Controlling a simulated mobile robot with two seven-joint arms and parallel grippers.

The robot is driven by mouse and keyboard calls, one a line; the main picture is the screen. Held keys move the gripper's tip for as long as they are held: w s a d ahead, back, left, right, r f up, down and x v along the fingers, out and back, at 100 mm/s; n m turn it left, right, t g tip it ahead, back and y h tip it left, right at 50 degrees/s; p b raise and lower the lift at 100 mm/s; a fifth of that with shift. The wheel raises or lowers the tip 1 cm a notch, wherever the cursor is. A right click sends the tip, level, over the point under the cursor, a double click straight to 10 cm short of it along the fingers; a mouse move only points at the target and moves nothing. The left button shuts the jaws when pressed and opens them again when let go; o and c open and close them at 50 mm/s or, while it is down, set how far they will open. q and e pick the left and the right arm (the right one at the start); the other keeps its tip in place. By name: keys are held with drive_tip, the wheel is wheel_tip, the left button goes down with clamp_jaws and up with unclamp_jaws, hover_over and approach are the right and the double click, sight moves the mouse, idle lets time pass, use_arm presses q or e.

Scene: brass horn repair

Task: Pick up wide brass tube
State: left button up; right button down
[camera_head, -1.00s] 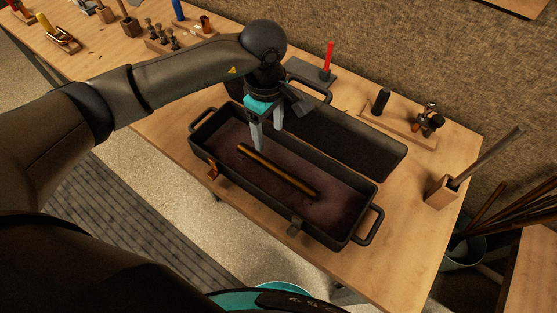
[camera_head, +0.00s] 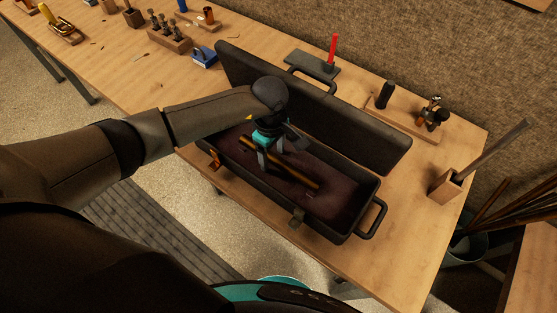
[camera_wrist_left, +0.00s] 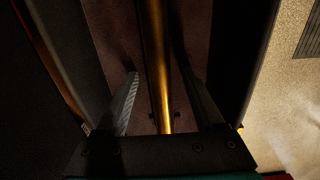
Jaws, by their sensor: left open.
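The wide brass tube (camera_head: 300,176) lies slantwise on the dark reddish lining of an open black case (camera_head: 340,238). My left gripper (camera_head: 271,162) is down in the case over the tube, pointing downward. In the left wrist view the tube (camera_wrist_left: 157,55) runs lengthwise between the two open fingers, one on each side, with gaps showing. The gripper hides part of the tube in the head view. My right gripper is not in view.
The case's black lid (camera_head: 345,128) lies open behind it. A red candle-like piece (camera_head: 333,48) on a dark plate, a wooden block holding a grey bar (camera_head: 446,183) and small tools stand around on the bench. Bare bench (camera_head: 410,245) shows to the right.

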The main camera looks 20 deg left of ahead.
use_arm(q)
clamp_jaws()
idle(0.5)
